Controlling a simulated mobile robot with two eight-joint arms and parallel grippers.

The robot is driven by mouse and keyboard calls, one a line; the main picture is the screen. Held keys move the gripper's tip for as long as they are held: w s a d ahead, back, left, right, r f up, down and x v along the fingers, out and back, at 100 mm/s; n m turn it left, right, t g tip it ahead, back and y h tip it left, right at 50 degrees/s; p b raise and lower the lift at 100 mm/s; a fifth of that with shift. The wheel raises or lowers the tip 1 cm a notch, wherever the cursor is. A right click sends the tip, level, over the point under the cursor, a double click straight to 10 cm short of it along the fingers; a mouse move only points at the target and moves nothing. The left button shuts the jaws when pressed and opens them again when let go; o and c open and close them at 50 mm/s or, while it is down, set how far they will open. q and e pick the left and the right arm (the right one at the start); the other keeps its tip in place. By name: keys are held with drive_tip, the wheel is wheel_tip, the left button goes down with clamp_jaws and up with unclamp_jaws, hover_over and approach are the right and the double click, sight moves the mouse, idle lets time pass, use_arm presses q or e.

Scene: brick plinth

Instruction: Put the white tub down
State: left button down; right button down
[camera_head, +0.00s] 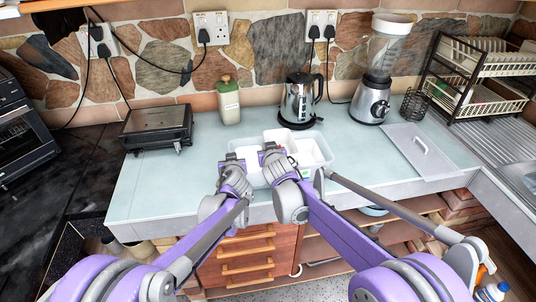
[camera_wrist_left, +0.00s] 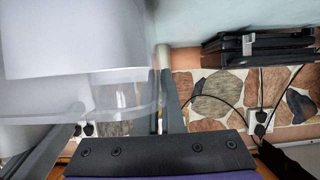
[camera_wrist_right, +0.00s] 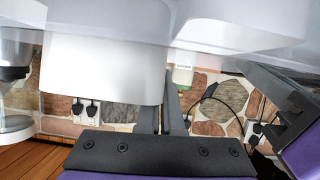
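A shallow translucent tray (camera_head: 324,163) is on the pale counter, with white tubs in it. One white tub (camera_head: 250,152) is at the left and another white tub (camera_head: 306,152) is at the right. In the right wrist view a white tub (camera_wrist_right: 103,70) stands beside my right fingers. My right gripper (camera_head: 273,151) has its fingers (camera_wrist_right: 162,115) close together at that tub's side wall, seemingly pinching it. My left gripper (camera_head: 233,163) is at the tray's front left, fingers (camera_wrist_left: 125,120) apart. Whether the tub touches the tray floor is hidden.
A black grill (camera_head: 157,126) is at the left. A cream bottle (camera_head: 229,100), a kettle (camera_head: 300,100) and a blender (camera_head: 374,75) stand behind the tray.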

drive_tip(key=shift+f, duration=1.4)
drive_tip(key=shift+f, duration=0.3)
drive_tip(key=shift+f, duration=0.35)
use_arm(q)
drive_tip(key=shift+d, duration=0.1)
use_arm(e)
drive_tip(key=c, duration=1.1)
unclamp_jaws()
drive_tip(key=shift+s, duration=0.1)
drive_tip(key=shift+a+r, duration=0.1)
drive_tip(key=shift+r, duration=0.05)
drive_tip(key=v, duration=0.8)
drive_tip(key=r+v, duration=0.1)
drive_tip(key=v, duration=0.3)
